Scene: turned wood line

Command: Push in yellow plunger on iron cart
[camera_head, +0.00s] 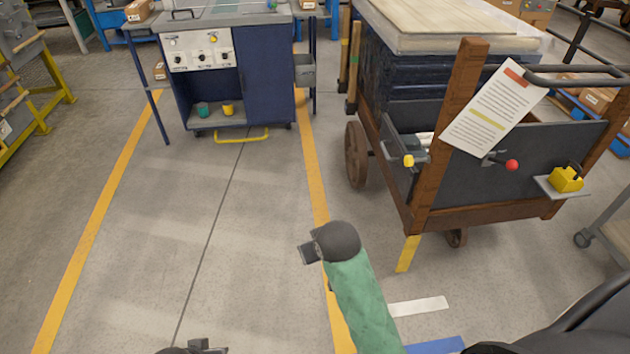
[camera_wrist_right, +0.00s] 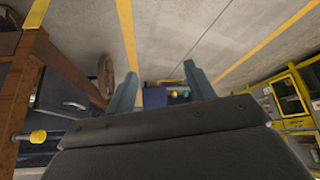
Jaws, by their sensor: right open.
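The cart (camera_head: 500,215) stands at the right, with brown posts and dark panels. A yellow round-headed plunger (camera_head: 408,160) sticks out near its left front post. The plunger also shows at the left edge of the right wrist view (camera_wrist_right: 37,136), on a thin stem. My right gripper (camera_head: 308,253) is in front of the cart, to the lower left of the plunger and apart from it. In the right wrist view its two fingers (camera_wrist_right: 163,92) are spread with nothing between them. My left gripper (camera_head: 207,346) only just shows at the bottom edge; its fingers are unclear.
A red-knobbed lever (camera_head: 510,165), a yellow block (camera_head: 567,178) on a small shelf and a hanging paper sheet (camera_head: 494,108) are on the cart's front. A blue cabinet (camera_head: 262,80) stands behind left. The floor between yellow lines is clear.

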